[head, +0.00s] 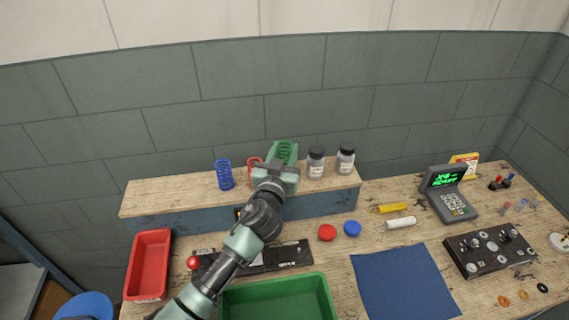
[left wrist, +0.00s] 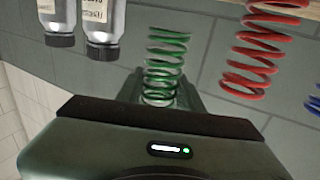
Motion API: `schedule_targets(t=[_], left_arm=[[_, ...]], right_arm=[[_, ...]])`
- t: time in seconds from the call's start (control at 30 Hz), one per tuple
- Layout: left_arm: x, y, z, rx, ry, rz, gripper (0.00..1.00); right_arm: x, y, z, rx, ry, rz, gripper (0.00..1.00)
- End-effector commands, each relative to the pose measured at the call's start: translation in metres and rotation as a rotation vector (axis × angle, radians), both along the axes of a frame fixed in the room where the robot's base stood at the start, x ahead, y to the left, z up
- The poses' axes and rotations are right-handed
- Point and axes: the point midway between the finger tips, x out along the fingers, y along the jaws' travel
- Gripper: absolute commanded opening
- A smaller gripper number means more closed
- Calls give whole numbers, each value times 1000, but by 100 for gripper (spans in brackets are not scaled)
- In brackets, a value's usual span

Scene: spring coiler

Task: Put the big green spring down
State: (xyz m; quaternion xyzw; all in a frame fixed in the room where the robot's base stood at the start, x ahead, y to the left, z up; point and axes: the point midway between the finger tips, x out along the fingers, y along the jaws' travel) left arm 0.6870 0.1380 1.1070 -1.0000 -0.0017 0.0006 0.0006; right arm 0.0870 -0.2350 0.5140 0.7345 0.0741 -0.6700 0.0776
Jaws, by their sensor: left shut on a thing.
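The big green spring (head: 284,150) is at the back of the wooden shelf in the head view, between a red spring (head: 254,163) and two jars. My left gripper (head: 282,161) is shut on it. In the left wrist view the green spring (left wrist: 166,58) stands between the two fingers (left wrist: 160,92), its coils clear of the palm. That view is upside down. My gripper hides the spring's lower part in the head view, so I cannot tell whether it touches the shelf. My right gripper is not in view.
A blue spring (head: 225,174) stands left of the red one. Two lidded jars (head: 316,163) (head: 345,160) stand close on the right. The shelf top (head: 155,193) is bare at its left end. Below are a red bin (head: 149,262), a green bin (head: 318,290) and a blue cloth (head: 403,283).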

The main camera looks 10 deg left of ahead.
Motion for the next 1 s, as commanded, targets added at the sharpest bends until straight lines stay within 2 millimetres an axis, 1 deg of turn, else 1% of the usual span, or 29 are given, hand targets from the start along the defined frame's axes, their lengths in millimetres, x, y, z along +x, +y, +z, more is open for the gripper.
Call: schedule_targets(t=[0.2, 0.3, 0.57, 0.73, 0.77, 0.8, 0.83, 1.0], left_arm=[[0, 0, -33, 0, 3, 1, 0], [0, 0, -41, 0, 1, -1, 0], [0, 0, -42, -1, 0, -1, 0], [0, 0, -47, 0, 0, 0, 0], [0, 0, -45, 0, 1, 0, 45], [0, 0, -45, 0, 1, 0, 56], [0, 0, -45, 0, 1, 0, 58], [0, 0, -45, 0, 1, 0, 58]], right_arm=[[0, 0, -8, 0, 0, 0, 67], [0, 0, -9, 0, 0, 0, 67], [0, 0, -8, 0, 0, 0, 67], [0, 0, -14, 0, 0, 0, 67], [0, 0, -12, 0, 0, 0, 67], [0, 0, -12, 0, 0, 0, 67], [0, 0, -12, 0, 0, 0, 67], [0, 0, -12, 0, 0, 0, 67]])
